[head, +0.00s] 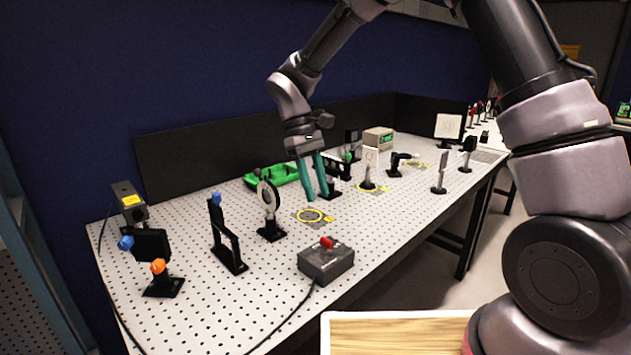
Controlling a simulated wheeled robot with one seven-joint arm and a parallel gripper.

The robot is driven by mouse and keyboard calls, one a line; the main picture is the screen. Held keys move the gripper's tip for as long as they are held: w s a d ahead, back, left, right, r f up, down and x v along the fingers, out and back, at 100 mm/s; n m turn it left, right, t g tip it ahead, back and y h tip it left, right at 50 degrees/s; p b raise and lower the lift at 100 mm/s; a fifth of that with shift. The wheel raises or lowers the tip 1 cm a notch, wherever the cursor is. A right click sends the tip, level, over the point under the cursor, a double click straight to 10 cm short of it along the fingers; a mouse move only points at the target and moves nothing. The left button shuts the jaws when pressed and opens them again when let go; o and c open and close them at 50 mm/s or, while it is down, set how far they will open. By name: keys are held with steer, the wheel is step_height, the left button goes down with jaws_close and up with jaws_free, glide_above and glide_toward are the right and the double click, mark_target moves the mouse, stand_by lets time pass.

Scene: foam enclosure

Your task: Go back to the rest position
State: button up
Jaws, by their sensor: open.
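My gripper (316,178) hangs over the middle of the perforated optical table (200,285), with its two teal fingers pointing down. The fingers are apart, and I see nothing held between them. The fingertips are just above or near the table, beside a yellow ring marking (312,216); the exact height is hard to tell. A small black mount (332,190) stands right by the right finger, partly hidden by it. My arm reaches in from the right and over the top of the view.
A green tray (270,177) lies behind my gripper. A round optic on a post (268,205) stands left of it. A dark box with a red knob (326,260) sits near the front edge. Several other mounts stand right and left. Black panels (200,160) line the back.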

steer(key=d+r+m+t+y, duration=0.2)
steer(key=d+r+m, duration=0.1)
steer(key=d+r, duration=0.45)
steer(key=s+d+r+m+t+y, duration=0.1)
steer(key=s+d+r+m+t, duration=0.3)
steer(key=d+r, duration=0.3)
steer(key=s+d+r+m+t+y, duration=0.2)
steer(key=s+d+r+m+t, duration=0.2)
steer(key=d, duration=0.7)
steer(key=s+r+m, duration=0.2)
steer(key=s+r, duration=0.1)
steer(key=shift+s+d+r, duration=0.3)
